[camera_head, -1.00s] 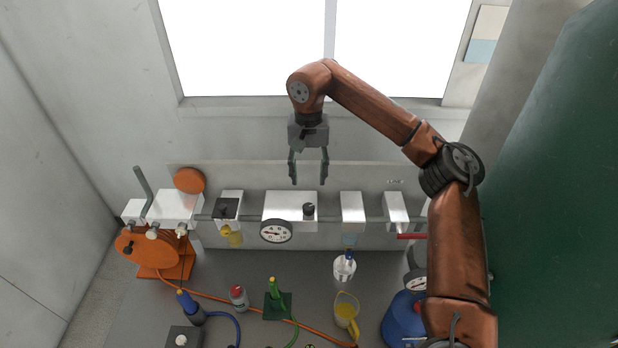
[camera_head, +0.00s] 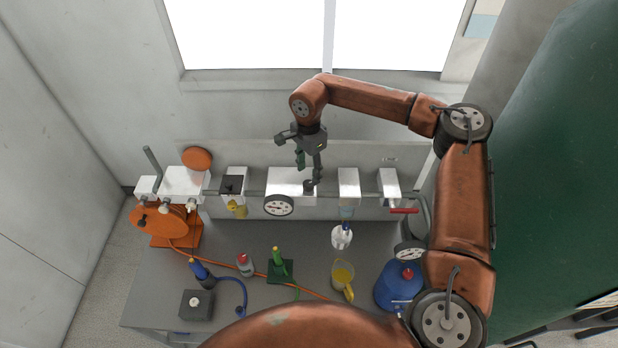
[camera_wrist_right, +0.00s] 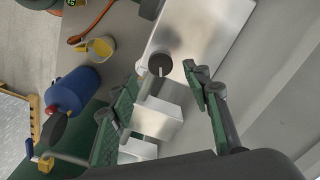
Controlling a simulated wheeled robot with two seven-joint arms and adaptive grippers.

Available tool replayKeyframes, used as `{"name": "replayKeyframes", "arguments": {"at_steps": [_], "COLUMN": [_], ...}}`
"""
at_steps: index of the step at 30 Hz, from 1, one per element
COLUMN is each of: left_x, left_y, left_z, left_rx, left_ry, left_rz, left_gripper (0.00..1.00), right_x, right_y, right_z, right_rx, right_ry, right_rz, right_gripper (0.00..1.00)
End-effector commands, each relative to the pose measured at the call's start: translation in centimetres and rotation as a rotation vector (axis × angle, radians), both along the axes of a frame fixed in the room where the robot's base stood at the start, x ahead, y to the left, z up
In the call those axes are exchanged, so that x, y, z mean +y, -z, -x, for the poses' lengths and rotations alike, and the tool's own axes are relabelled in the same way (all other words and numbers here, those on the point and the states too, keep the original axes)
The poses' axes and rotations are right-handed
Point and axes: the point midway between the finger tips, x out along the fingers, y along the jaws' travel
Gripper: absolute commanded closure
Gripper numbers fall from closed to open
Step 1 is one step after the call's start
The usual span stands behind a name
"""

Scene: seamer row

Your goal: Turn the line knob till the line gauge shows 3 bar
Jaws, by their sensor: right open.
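The line knob (camera_head: 308,186) is a small dark knob on the white block (camera_head: 290,176) of the wall rail. The line gauge (camera_head: 278,205), a white dial with a black rim, is on the block's front left; its reading is too small to tell. My right gripper (camera_head: 309,171) is open and empty, just above the knob, with its fingers pointing down. In the right wrist view the knob (camera_wrist_right: 160,64) shows between the two spread green fingers, near their tips, and neither finger visibly touches it. My left gripper is out of view.
White blocks flank the knob's block along the rail. A red lever (camera_head: 404,211) is at the right, with a second gauge (camera_head: 409,251) below it.

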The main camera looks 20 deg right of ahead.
Motion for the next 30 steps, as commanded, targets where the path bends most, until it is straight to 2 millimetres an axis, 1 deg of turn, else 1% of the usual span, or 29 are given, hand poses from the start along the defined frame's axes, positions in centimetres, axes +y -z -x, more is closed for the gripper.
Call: {"name": "replayKeyframes", "arguments": {"at_steps": [1, 6, 12, 21, 30], "left_x": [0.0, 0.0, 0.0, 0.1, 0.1], "left_y": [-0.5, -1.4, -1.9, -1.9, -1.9], "left_z": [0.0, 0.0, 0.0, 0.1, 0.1], "left_rx": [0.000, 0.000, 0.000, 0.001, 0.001], "left_ry": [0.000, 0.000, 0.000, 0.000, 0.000], "left_rz": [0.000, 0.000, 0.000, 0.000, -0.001], "left_gripper": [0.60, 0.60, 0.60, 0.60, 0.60], "right_x": [0.0, 0.0, 0.0, 0.0, 0.0], "right_y": [0.7, 3.3, 5.1, 5.5, 5.5], "right_z": [0.1, 0.1, 0.0, 0.0, 0.0], "right_rx": [0.004, 0.003, 0.000, -0.001, -0.001], "right_ry": [-0.001, -0.001, -0.001, -0.002, -0.002], "right_rz": [0.001, 0.001, -0.001, 0.000, 0.000], "right_gripper": [0.56, 0.56, 0.56, 0.56, 0.76]}}
